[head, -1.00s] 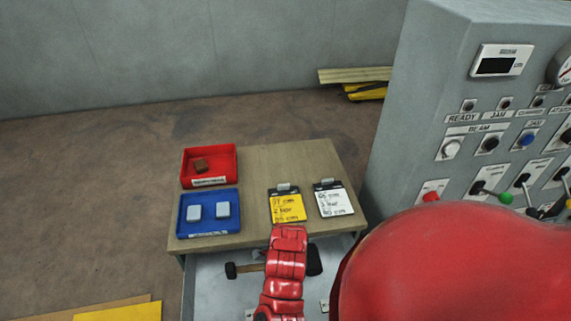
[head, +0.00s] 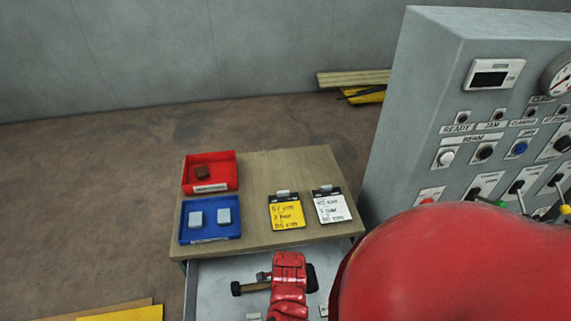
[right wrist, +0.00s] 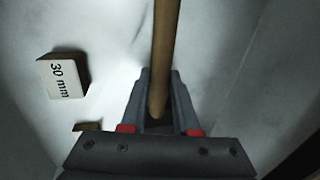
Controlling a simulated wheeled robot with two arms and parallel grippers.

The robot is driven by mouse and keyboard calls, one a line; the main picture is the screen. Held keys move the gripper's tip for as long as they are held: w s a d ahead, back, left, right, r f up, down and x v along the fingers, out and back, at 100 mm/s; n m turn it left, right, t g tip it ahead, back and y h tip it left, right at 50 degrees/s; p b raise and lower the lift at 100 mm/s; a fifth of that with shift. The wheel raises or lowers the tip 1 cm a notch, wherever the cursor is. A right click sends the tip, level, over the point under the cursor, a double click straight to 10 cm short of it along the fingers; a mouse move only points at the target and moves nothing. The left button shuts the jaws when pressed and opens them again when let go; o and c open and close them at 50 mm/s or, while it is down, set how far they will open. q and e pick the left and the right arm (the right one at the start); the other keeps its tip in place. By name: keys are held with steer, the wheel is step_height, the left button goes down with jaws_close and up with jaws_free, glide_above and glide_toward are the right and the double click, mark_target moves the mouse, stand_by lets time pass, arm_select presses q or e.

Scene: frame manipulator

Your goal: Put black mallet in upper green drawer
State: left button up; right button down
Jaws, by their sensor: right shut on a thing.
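My right gripper (head: 266,278) is shut on the handle. In the right wrist view the handle (right wrist: 166,45) runs between the fingers (right wrist: 160,78). The mallet is over the pale inside of an open drawer (head: 212,285) below the tabletop; its height above the drawer floor is unclear. The drawer's front and any green on it are out of view. My left gripper is not in view.
A block marked 30 mm (right wrist: 63,77) lies on the drawer floor. On the tabletop (head: 265,165) are a red tray (head: 225,156), a blue tray (head: 235,203) with two pale blocks, and yellow (head: 286,212) and white (head: 332,206) clipboards. A grey control panel (head: 430,90) stands right.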

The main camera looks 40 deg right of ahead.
steer(key=shift+f, duration=0.2)
steer(key=c, duration=0.7)
jaws_free()
steer(key=shift+r, duration=0.1)
steer(key=shift+o, duration=0.2)
steer(key=shift+r, duration=0.4)
step_height(320, 180, up, 11)
steer(key=s+a+b, duration=0.1)
steer(key=s+b, duration=0.1)
steer(key=shift+r+b, duration=0.15)
steer(key=shift+b, duration=0.15)
